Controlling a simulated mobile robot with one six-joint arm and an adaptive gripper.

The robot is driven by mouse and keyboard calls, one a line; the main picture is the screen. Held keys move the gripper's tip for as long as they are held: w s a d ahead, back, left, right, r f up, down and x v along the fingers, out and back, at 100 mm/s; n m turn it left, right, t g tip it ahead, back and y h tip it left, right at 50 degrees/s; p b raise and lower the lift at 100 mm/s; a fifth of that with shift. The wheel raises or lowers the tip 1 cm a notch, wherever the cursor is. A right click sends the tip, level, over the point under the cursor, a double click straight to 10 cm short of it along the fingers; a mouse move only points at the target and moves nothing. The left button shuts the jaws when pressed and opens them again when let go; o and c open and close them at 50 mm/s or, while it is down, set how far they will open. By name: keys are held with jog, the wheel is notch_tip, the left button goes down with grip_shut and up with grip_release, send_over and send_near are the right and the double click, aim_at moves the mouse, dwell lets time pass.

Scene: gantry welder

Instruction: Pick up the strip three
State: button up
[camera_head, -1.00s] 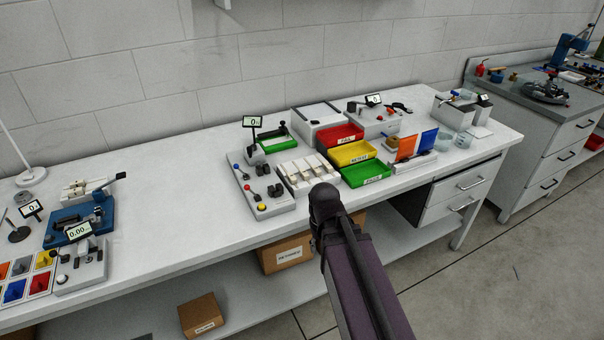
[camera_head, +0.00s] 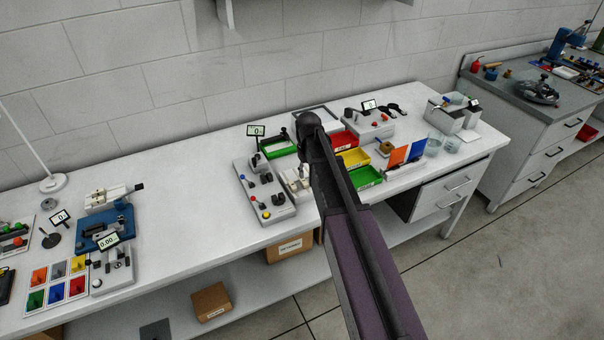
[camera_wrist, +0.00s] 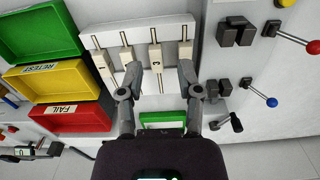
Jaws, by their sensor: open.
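In the wrist view a white rack (camera_wrist: 111,36) holds several pale strips side by side, each with a dark slot or mark. Their small numbers are too blurred for me to read with certainty. My gripper (camera_wrist: 160,80) is open, its two fingers pointing toward the rack. One strip (camera_wrist: 155,52), third from the left, stands between the fingertips' lines; I see no contact. In the head view the rack (camera_head: 294,186) is partly hidden behind my arm, and the fingers are hidden too.
Green, yellow (camera_wrist: 60,80) and red (camera_wrist: 75,117) bins lie left of the rack in the wrist view. A panel with black blocks and a blue-knobbed lever (camera_wrist: 271,102) stands on the right. A green-framed item (camera_wrist: 162,121) lies below between the fingers.

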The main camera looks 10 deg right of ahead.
notch_tip(320, 180, up, 4)
jog(key=p, duration=0.3)
send_over(304, 181)
jog(key=shift+s+d+n, duration=0.1)
jog(key=shift+d+n, duration=0.05)
jog(key=shift+n, duration=0.15)
jog(key=shift+f, duration=0.1)
notch_tip(304, 181, down, 8)
jog(key=b, duration=0.9)
jog(key=shift+f, duration=0.25)
jog(key=shift+a+f+b, duration=0.2)
jog(key=shift+f+b, duration=2.4)
grip_shut()
